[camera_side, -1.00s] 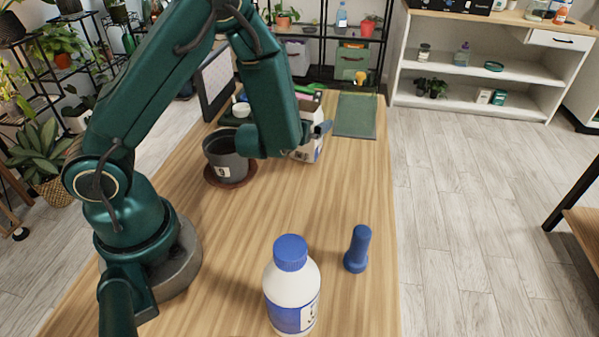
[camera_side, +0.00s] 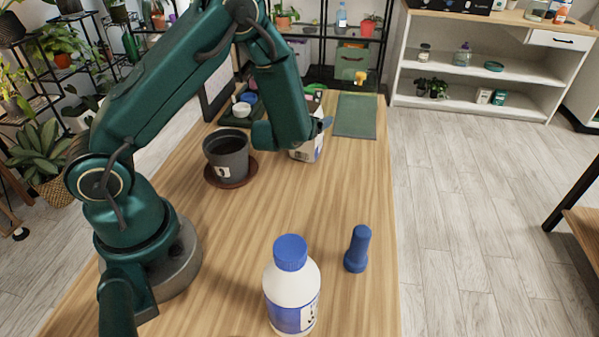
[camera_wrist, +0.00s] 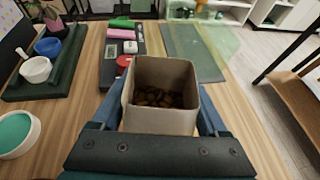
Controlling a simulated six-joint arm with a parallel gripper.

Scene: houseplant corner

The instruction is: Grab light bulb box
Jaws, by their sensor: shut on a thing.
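An open-topped pale carton (camera_wrist: 160,121) fills the middle of the wrist view, with brown chunks inside. It stands upright between the two blue fingers of my gripper (camera_wrist: 160,105), which is shut on its sides. In the side view the white carton (camera_side: 306,152) with a printed label is at the far part of the table, partly hidden by my gripper (camera_side: 318,128). I cannot read its label or tell that it is a light bulb box. Its base seems to be at table level.
A dark pot (camera_side: 228,158) on a red-brown saucer (camera_side: 231,184) stands left of the carton. A green mat (camera_side: 356,115) lies behind it. A white bottle (camera_side: 291,295) and blue flashlight (camera_side: 357,250) stand in front. A dark tray (camera_wrist: 48,84) holds bowls. The middle of the table is clear.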

